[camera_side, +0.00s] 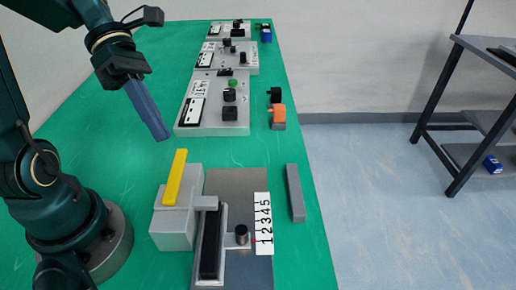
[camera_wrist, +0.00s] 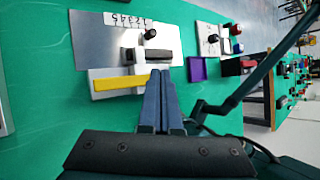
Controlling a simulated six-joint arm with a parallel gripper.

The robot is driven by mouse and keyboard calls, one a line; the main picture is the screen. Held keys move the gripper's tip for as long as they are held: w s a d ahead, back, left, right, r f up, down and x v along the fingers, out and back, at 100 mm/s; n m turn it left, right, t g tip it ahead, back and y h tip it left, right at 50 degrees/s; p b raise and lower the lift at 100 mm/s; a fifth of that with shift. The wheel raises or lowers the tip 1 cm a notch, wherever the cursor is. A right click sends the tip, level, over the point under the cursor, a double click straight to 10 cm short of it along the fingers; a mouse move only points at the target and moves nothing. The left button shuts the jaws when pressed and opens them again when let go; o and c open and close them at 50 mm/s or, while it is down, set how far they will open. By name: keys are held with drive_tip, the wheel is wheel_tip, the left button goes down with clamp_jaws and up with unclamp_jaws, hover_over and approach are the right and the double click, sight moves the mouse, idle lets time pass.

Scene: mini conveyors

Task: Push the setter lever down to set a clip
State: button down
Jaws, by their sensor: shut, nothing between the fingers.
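The setter lever (camera_side: 175,178) is a yellow bar on top of a grey block (camera_side: 175,229). It is tilted, its far end raised in the side view. It also shows in the wrist view (camera_wrist: 118,83), left of my fingertips. My gripper (camera_side: 162,136) is shut and empty, its blue-grey fingers pointing down above the green table. In the side view it appears behind the lever's far end, apart from it. In the wrist view the fingertips (camera_wrist: 160,73) overlap the edge of the setter unit. I cannot make out a clip for certain.
A black strip in a pale frame (camera_side: 211,240), a black knob (camera_side: 241,234) and a number scale (camera_side: 263,224) sit beside the block. A grey bar (camera_side: 295,192) lies to the right. Control panels (camera_side: 213,118) line the back. A purple square (camera_wrist: 197,69) shows in the wrist view.

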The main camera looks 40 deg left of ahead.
sight(175, 175)
drive_tip(key=shift+f, duration=3)
drive_tip(key=shift+f, duration=0.4)
drive_tip(key=shift+f, duration=0.85)
idle(0.7)
drive_tip(key=shift+r, duration=1.25)
drive_tip(key=shift+r, duration=2.55)
